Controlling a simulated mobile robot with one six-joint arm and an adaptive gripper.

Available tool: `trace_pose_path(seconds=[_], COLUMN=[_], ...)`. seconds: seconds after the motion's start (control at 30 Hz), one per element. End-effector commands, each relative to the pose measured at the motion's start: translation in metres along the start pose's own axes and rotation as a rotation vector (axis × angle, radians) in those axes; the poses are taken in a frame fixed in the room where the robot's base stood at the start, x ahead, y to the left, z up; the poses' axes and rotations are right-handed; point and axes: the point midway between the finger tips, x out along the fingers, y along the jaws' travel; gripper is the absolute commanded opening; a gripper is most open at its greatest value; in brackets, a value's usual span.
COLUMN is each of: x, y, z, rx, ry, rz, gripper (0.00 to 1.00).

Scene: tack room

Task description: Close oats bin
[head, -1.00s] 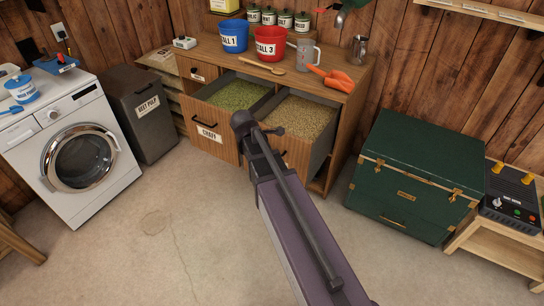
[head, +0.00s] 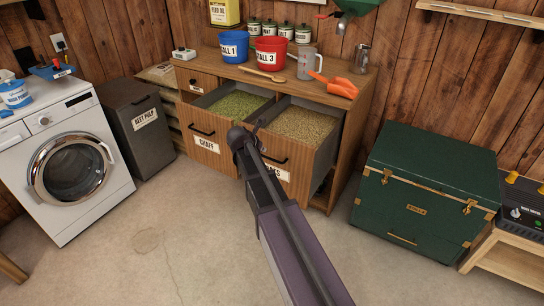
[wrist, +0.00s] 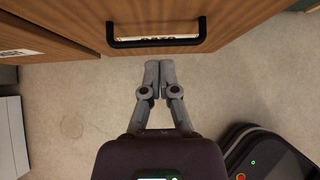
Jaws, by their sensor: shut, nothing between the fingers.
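The oats bin (head: 300,165) is the right-hand pull-out drawer of the wooden cabinet, filled with pale grain, and it stands open. Its dark handle (head: 274,158) shows in the head view, with its label partly hidden by my arm. In the wrist view the bin's wooden front (wrist: 225,28) is at the top, with the black handle (wrist: 155,42) and part of the OATS label behind it. My gripper (wrist: 158,64) is shut and empty, its fingertips just short of the handle in the picture. I cannot tell if they touch. My arm hides the gripper in the head view.
The chaff bin (head: 207,148), also open, is beside it on the left. A green trunk (head: 425,190) stands to the right. A beet pulp bin (head: 140,125) and a washing machine (head: 70,165) are at left. The concrete floor in front is clear.

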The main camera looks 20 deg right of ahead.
Motion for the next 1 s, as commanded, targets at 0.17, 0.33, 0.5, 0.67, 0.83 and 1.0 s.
trace_pose_path(seconds=[0.17, 0.33, 0.5, 0.67, 0.83, 1.0], x=[0.0, 0.003, 0.011, 0.025, 0.044, 0.063], y=[0.0, 0.0, 0.0, 0.0, 0.0, 0.0], z=[0.0, 0.0, -0.001, -0.002, -0.002, -0.002], rx=[0.002, 0.003, 0.004, 0.005, 0.006, 0.005], ry=[0.001, 0.001, 0.001, 0.002, 0.002, 0.002], rz=[0.0, -0.001, -0.001, -0.002, -0.002, -0.001], gripper=[0.0, 0.0, 0.0, 0.0, 0.0, 0.0])
